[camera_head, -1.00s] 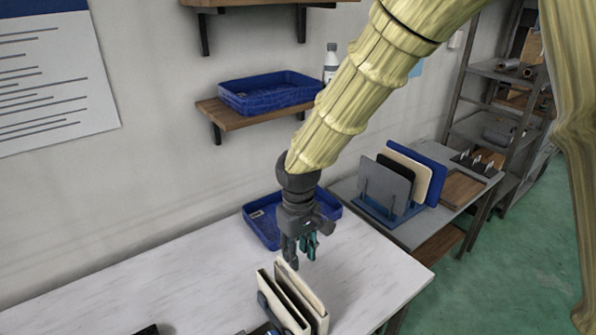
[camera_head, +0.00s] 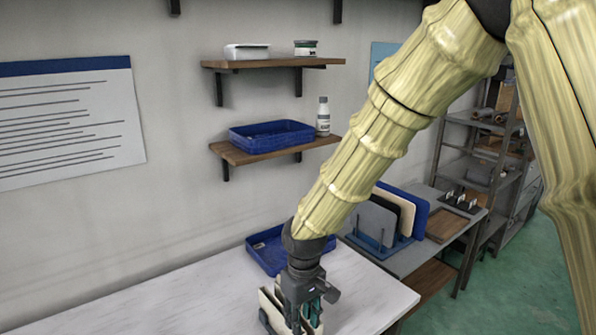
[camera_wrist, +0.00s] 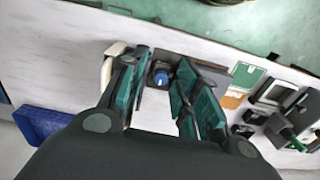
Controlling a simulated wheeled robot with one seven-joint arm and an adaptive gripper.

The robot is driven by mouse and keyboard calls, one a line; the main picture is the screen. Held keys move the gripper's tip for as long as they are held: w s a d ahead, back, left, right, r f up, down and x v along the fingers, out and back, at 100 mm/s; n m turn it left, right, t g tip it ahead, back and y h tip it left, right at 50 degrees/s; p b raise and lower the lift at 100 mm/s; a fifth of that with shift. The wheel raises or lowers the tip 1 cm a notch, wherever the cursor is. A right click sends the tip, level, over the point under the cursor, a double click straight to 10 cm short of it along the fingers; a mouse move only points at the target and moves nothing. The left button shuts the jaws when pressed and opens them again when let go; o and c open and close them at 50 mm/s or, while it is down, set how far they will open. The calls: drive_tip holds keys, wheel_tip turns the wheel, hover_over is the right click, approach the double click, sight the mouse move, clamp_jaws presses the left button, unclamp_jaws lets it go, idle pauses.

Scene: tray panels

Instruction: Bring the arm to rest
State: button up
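My gripper (camera_head: 306,306) hangs from my arm over the white table (camera_head: 150,300), low in the head view. In the wrist view my gripper (camera_wrist: 158,88) has its two green-and-black fingers spread apart with nothing held between them. In the head view it overlaps a cream upright holder (camera_head: 272,304), partly hiding it; I cannot tell whether they touch. A dark part with a blue knob (camera_wrist: 161,78) shows below, between the fingers in the wrist view.
A blue tray (camera_head: 262,252) lies at the table's back edge; another blue tray (camera_head: 270,136) and a white bottle (camera_head: 323,117) stand on a wall shelf. A rack of panels (camera_head: 384,222) stands on the side table. Several small parts lie right in the wrist view.

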drive_tip(key=s+d+f+m+y, duration=0.1)
drive_tip(key=s+d+f, duration=0.15)
drive_tip(key=f, duration=0.45)
drive_tip(key=s+d+f+m, duration=0.1)
drive_tip(key=s+d+f, duration=0.15)
drive_tip(key=f, duration=0.55)
drive_tip(key=s+d+f+m+y, duration=0.1)
drive_tip(key=s+f, duration=0.3)
drive_tip(key=f, duration=0.3)
drive_tip(key=s+d+f+m+h, duration=0.1)
drive_tip(key=s+d+f+m, duration=0.1)
drive_tip(key=s+d+f, duration=0.4)
drive_tip(key=s+d+f+m+h, duration=0.1)
drive_tip(key=s+d+f+m, duration=0.1)
drive_tip(key=s+d+f, duration=0.5)
drive_tip(key=s+d, duration=0.2)
drive_tip(key=s, duration=0.4)
drive_tip(key=shift+d+f+b, duration=0.3)
drive_tip(key=shift+d, duration=0.05)
drive_tip(key=shift+o, duration=0.2)
